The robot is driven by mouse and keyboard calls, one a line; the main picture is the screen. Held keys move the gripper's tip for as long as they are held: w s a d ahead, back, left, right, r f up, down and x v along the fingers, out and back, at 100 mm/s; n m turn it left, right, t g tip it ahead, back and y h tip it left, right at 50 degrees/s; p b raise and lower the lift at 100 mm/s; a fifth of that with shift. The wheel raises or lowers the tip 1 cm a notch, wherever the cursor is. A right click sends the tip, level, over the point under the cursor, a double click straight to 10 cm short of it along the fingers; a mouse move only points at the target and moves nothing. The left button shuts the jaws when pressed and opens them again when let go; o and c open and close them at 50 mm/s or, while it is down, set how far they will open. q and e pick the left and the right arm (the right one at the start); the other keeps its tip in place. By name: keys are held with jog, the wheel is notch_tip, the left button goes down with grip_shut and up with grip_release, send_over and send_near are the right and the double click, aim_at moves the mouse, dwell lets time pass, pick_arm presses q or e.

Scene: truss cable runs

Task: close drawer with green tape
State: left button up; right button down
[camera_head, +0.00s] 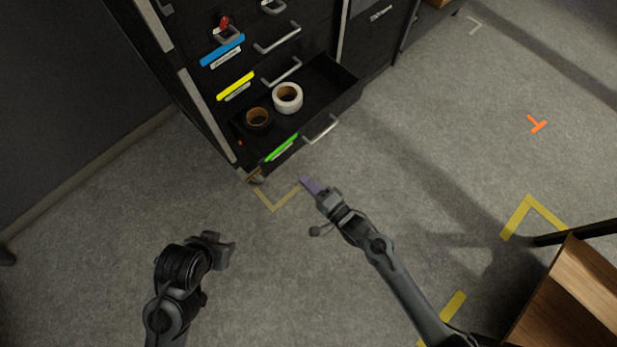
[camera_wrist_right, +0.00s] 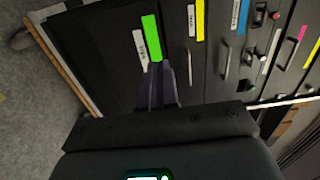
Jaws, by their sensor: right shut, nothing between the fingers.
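The drawer with green tape (camera_head: 282,148) is the low one in the black cabinet. It stands pulled out, with a white tape roll (camera_head: 287,97) and a dark brown tape roll (camera_head: 258,118) inside. Its silver handle (camera_head: 321,129) is right of the tape. My right gripper (camera_head: 307,186) is shut and empty, in front of the drawer front and below the handle in the head view. In the right wrist view its fingers (camera_wrist_right: 157,88) point at the drawer front near the green tape (camera_wrist_right: 152,38); contact cannot be told. My left gripper (camera_head: 222,248) is at the lower left, away from the cabinet, its fingers unclear.
Drawers with yellow tape (camera_head: 235,86) and blue tape (camera_head: 222,50) above look shut. A red object (camera_head: 224,22) shows near the blue one. A wooden-topped piece (camera_head: 570,300) stands at the lower right. The floor between is clear, with yellow corner marks (camera_head: 276,199).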

aim_at(274, 150)
jog(key=b+x, duration=0.5)
jog(key=x, duration=0.5)
jog(key=shift+w+a+f+b, duration=0.2)
jog(key=shift+a+b, duration=0.05)
jog(key=shift+b, duration=0.1)
jog(key=shift+w+a+r, duration=0.1)
jog(key=shift+w+a, duration=0.15)
jog(key=shift+w, duration=0.05)
jog(key=shift+r, duration=0.1)
